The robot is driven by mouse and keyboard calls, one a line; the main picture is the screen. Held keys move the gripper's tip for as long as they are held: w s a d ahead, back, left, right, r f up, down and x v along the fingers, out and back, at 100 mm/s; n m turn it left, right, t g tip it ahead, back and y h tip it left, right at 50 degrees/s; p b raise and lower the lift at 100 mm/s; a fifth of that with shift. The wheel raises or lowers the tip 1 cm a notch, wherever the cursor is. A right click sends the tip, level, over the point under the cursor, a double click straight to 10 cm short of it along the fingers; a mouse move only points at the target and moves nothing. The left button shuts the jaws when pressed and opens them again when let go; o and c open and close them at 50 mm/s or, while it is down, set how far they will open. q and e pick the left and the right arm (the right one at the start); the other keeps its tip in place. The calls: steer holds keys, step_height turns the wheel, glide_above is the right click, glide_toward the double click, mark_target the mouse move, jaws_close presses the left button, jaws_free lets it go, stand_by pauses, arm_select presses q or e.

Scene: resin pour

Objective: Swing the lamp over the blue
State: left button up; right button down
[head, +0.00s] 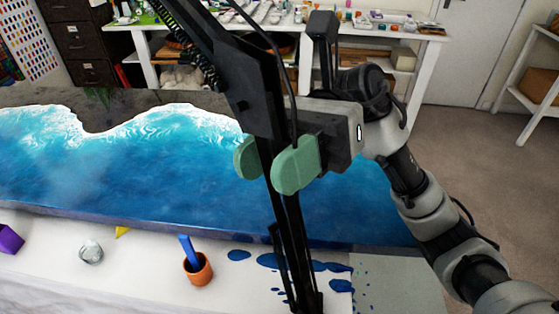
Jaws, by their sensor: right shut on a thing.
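The black lamp (246,98) stands at the front edge of the table, and its jointed arm rises up and to the left, out of the top of the head view. Its head is not in view. My right gripper (266,163), with green finger pads, is shut on the lamp's arm, one pad on each side. The blue (130,170) is a wide glossy resin slab with white foam-like patterns along its far edge. The lamp's arm crosses in front of it. My left gripper is not in view.
On the white table front (140,285) are an orange pot (198,270) with a blue stick, a clear cup (90,252), a purple block (10,240) and blue spills (238,255). Behind are a cluttered white bench (400,33) and a dark cabinet (85,40). Open floor lies right.

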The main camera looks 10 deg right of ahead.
steer(key=c, duration=0.7)
jaws_free()
steer(key=shift+a, duration=0.1)
steer(key=b+v, duration=0.3)
steer(key=v, duration=0.8)
steer(key=shift+s, duration=0.1)
